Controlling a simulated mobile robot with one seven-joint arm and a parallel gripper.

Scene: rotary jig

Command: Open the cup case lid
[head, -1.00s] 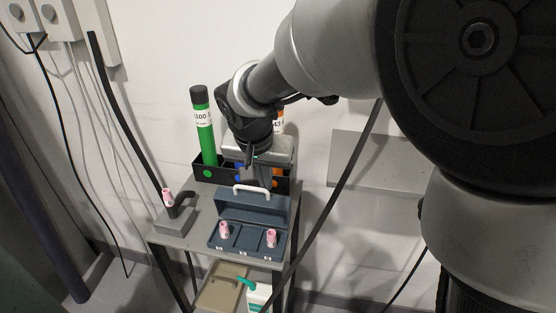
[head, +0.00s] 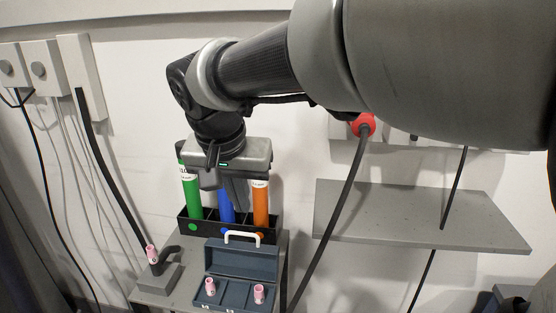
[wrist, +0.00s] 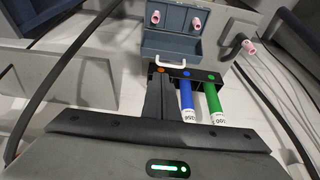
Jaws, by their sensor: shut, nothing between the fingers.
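The blue-grey cup case (head: 233,294) stands on the small table with its lid (head: 242,261) standing up, open, at the back. A white handle (head: 242,236) is on the lid's upper edge. Two pink cups (head: 210,287) (head: 259,293) stand in the case's compartments. The wrist view shows the lid (wrist: 165,47) and handle (wrist: 172,64) beyond my gripper's fingers (wrist: 160,82).
A black rack (head: 204,229) behind the case holds green (head: 192,200), blue (head: 225,206) and orange (head: 261,203) tubes. A grey stand (head: 158,279) with a pink cup (head: 151,252) is at the left. A grey shelf (head: 420,215) juts from the wall at right.

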